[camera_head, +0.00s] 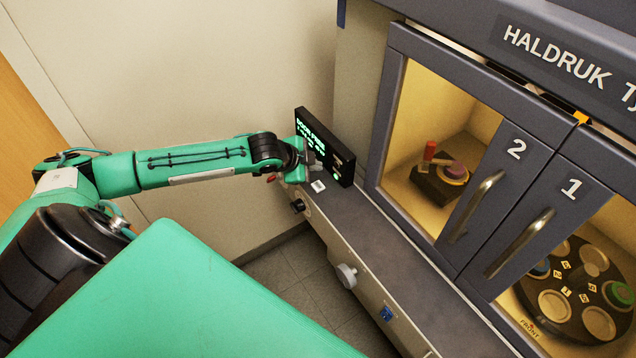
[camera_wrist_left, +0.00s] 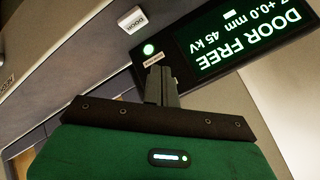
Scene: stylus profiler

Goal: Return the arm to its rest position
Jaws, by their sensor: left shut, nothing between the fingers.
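My left arm (camera_head: 195,167) reaches in from the left, its green forearm nearly level. My left gripper (camera_head: 308,163) is at the display panel on the left end of the machine's ledge. In the left wrist view its fingers (camera_wrist_left: 160,85) are together and hold nothing. The black display panel (camera_head: 341,161) is partly behind the gripper. Its screen (camera_wrist_left: 235,38) reads "DOOR FREE" and "45 kV", upside down. My right gripper is not in view.
The cabinet has shut doors, door 2 (camera_head: 488,222) and door 1 (camera_head: 545,213), with bar handles. A white DOOR button (camera_head: 318,186) sits on the ledge (camera_head: 385,255) by the gripper. A knob (camera_head: 346,276) juts from the front. Open floor (camera_head: 290,270) lies left of the machine.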

